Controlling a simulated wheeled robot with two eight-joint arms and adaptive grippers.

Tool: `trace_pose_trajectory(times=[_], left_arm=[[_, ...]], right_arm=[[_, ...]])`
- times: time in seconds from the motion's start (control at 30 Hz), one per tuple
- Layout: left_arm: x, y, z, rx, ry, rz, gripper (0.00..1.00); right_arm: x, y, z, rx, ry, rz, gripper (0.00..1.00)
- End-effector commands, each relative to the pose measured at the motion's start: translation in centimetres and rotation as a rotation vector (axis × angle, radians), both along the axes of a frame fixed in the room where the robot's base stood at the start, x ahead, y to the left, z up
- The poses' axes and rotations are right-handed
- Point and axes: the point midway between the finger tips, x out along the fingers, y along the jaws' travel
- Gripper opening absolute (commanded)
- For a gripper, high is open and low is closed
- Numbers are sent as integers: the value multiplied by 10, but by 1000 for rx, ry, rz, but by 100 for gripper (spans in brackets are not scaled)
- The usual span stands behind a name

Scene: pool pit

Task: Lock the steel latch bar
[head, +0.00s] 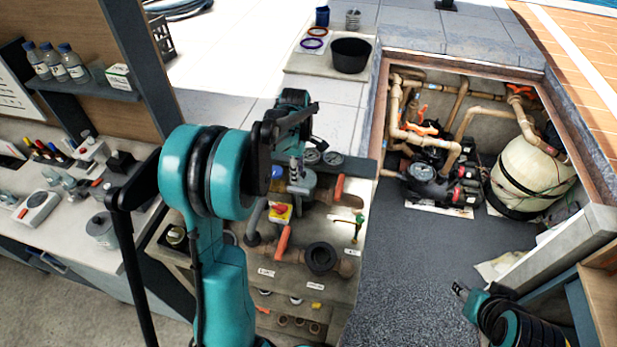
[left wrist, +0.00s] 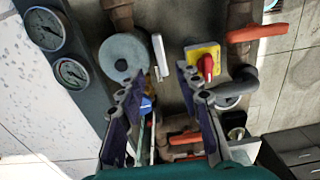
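A pale steel bar (left wrist: 160,56), which looks like the latch bar, stands beside a round grey housing (left wrist: 123,56) in the left wrist view. The bar lies a little beyond my left fingertips and apart from them. My left gripper (left wrist: 160,88) is open, with nothing between its fingers. In the head view my left gripper (head: 297,125) hangs over the pipe panel, and my arm hides part of that panel. I cannot make out the latch's exact position there. My right gripper (head: 462,291) is low at the right, far from the panel, too small to read.
A red-and-yellow rotary switch (left wrist: 207,66) sits right of the bar, with orange-handled pipes (left wrist: 258,32) nearby. Two gauges (left wrist: 57,50) are at the left. In the head view, a pit with pumps (head: 432,180) and a tank (head: 530,170) lies to the right; a workbench (head: 65,225) is left.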

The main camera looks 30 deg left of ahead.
Motion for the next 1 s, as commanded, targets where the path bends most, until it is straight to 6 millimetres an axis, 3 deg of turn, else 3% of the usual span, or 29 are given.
trace_pose_trajectory(times=[0.4,0.8,0.83,0.93,1.0], left_arm=[[0,0,-63,0,-1,-2,34],[0,-1,-74,0,-1,-3,34],[0,-1,-74,0,-1,-3,32],[0,-1,-74,0,-1,-3,5],[0,-1,-74,0,-1,-3,0]], right_arm=[[0,0,-7,0,0,0,40],[0,0,-8,0,0,0,40],[0,0,-8,0,0,0,40],[0,0,-8,0,0,0,40],[0,0,-8,0,0,0,40]])
